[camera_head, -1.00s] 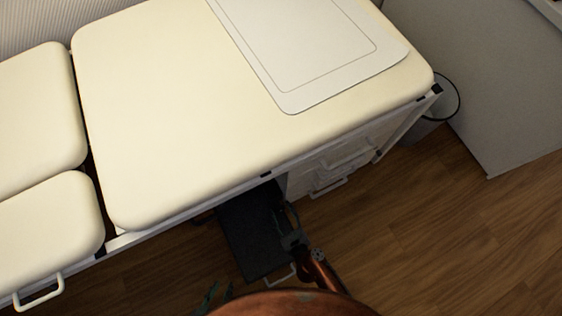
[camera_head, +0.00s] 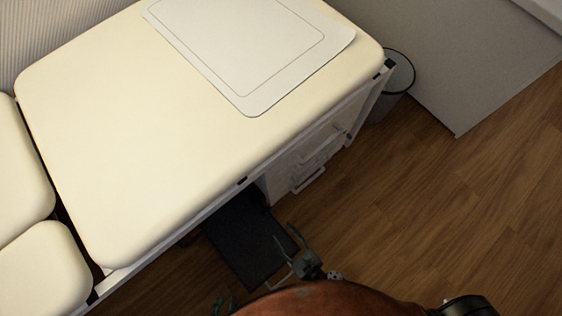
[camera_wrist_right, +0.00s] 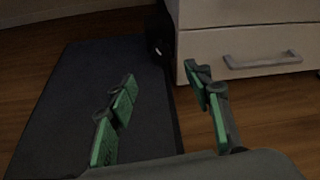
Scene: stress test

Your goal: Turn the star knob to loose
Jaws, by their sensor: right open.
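No star knob can be made out for certain. A small dark rounded part (camera_wrist_right: 158,38) beside the drawer unit in the right wrist view is too dark to identify. My right gripper (camera_head: 286,240) is low beside the couch, over the edge of a dark step. In the right wrist view, its green-padded fingers (camera_wrist_right: 160,76) are spread, with nothing between them; the dark part lies beyond them.
The cream padded couch (camera_head: 130,120) carries a pale sheet (camera_head: 250,45). Below are the dark step (camera_head: 240,240) and a white drawer unit (camera_head: 290,175), whose handle (camera_wrist_right: 262,60) shows up close. A bin (camera_head: 398,75) stands at the couch's far corner. Wooden floor to the right is clear.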

